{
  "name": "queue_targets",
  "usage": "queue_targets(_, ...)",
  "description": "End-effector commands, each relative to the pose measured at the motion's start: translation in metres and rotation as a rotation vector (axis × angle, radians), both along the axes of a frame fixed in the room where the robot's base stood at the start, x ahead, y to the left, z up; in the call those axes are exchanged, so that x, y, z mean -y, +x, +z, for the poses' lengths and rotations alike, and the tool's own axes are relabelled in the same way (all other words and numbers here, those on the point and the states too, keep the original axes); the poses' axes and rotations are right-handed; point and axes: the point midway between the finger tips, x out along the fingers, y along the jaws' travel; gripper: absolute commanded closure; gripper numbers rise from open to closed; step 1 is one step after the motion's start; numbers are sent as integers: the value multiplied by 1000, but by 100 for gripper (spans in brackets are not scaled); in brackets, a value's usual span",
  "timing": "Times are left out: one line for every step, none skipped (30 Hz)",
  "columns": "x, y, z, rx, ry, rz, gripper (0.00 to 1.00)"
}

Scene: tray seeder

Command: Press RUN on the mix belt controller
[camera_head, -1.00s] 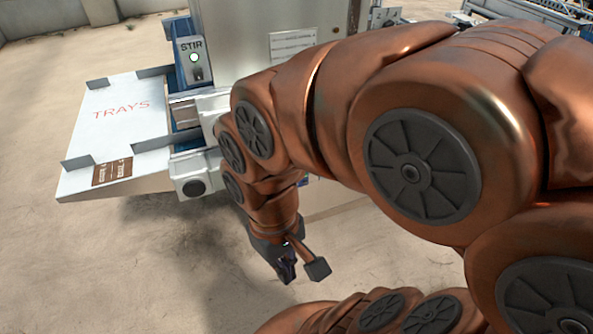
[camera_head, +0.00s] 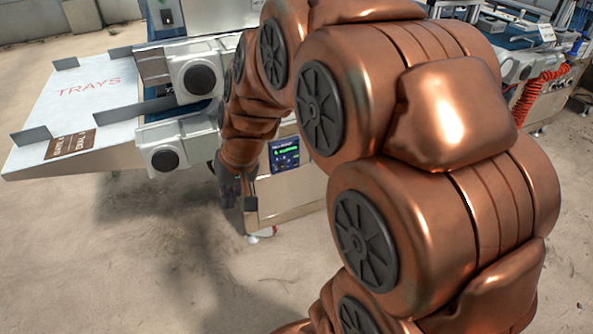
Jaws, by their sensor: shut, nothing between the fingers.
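A small control panel with a lit blue and green screen (camera_head: 285,153) is on the front of the machine's pale lower cabinet, just right of my wrist. Its lettering is too small to read surely, and I cannot make out a RUN button. My gripper (camera_head: 232,188) is dark and hangs beside the cabinet's left edge, left of and lower than the screen. It is shut and empty. My copper arm hides part of the machine above the panel, and the fingertips are hard to make out.
A white tray shelf marked TRAYS (camera_head: 90,100) juts out at left, with upright metal tabs. Round-capped grey housings (camera_head: 163,158) stand between it and my arm. Another machine with a red coiled hose (camera_head: 540,90) is at right. The floor in front is clear.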

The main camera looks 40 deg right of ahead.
Motion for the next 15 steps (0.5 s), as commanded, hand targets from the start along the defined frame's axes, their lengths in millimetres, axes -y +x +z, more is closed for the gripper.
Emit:
queue_targets(11,12,-27,21,7,-34,100)
queue_targets(17,20,-34,37,9,-51,100)
queue_targets(27,30,-43,58,11,-74,100)
queue_targets(34,38,-50,75,13,-93,100)
queue_targets(41,44,-56,90,13,-111,100)
queue_targets(51,53,-66,110,16,-136,100)
queue_targets(59,59,-73,124,17,-154,100)
queue_targets(67,65,-80,138,16,-173,100)
queue_targets(79,73,-90,158,16,-200,100)
queue_targets(88,78,-97,171,15,-221,100)
queue_targets(97,84,-105,185,14,-240,100)
queue_targets(109,91,-114,204,12,-267,100)
queue_targets(119,96,-120,219,9,-285,100)
queue_targets(129,100,-127,235,6,-308,100)
queue_targets(143,106,-137,255,1,-336,100)
